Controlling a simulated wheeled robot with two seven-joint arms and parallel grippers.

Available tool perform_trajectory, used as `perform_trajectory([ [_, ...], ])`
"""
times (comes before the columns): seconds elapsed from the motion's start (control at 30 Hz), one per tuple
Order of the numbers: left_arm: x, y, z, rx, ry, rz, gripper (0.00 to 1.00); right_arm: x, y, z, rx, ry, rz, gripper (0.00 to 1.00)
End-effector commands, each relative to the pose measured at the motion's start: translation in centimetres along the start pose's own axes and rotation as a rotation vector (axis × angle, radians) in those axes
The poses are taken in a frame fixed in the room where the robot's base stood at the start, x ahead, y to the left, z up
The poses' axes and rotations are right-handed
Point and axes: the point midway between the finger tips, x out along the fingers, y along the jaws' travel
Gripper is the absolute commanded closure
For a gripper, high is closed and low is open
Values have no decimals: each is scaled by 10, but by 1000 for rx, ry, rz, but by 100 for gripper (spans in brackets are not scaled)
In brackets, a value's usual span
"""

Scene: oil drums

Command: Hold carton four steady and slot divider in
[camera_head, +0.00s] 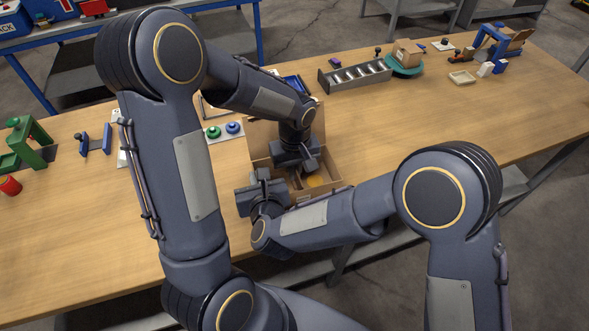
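An open cardboard carton (330,173) stands near the front edge of the wooden table, with its back flap (262,132) raised. My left gripper (303,176) points down into the carton from above. Its fingertips are partly hidden, and I cannot tell whether it holds anything. My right gripper (262,180) is at the carton's front left side, close to or touching its wall. Its fingers are too small and overlapped to tell if they are shut. A small orange-yellow item (315,181) shows inside the carton. I cannot make out the divider clearly.
Behind are a grey compartment tray (355,76), a small box on a green stand (406,56) and a blue fixture (495,45). At left are a green fixture (27,140) and a red cylinder (10,185). The table's right middle is clear. My arms cross over the front.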

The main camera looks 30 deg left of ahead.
Motion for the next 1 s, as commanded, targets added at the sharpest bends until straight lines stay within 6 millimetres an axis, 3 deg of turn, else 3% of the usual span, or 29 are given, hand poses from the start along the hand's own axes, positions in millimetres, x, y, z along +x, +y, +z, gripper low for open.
perform_trajectory([
  [0.97,14,0,0,0,0,0,100,0,0,0,0,0,0,100],
  [1.0,14,0,0,0,0,0,92,0,0,0,0,0,0,100],
])
